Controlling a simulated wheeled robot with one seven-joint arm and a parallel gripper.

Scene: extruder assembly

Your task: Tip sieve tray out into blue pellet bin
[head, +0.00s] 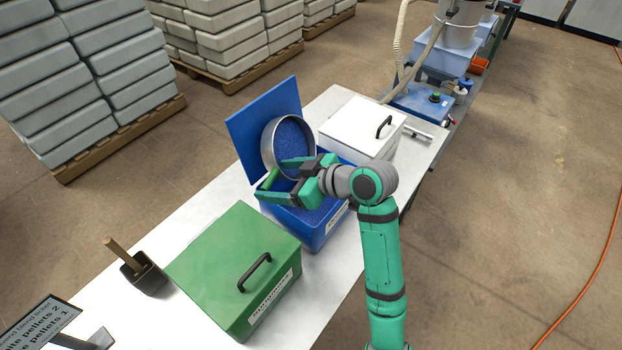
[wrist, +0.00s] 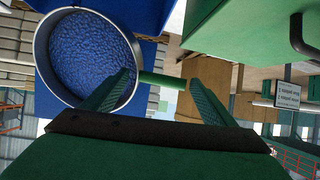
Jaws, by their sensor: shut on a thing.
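The sieve tray (head: 288,146) is a round silver-rimmed pan, its inside covered with blue pellets. It stands steeply tilted above the blue pellet bin (head: 312,232), in front of the bin's raised lid. My gripper (head: 274,178) is shut on the tray's green handle (head: 271,181), above the bin's opening. In the wrist view the tray (wrist: 85,58) is at upper left, and its handle (wrist: 164,81) lies between the fingertips. Blue pellets show inside the bin, partly hidden by my gripper. I cannot tell whether pellets are falling.
A closed green bin (head: 235,255) stands at the near left of the blue bin, a closed white bin (head: 362,122) at the far right. A black scoop holder (head: 145,276) with a wooden handle is on the table's left. The blue lid (head: 258,117) stands upright behind.

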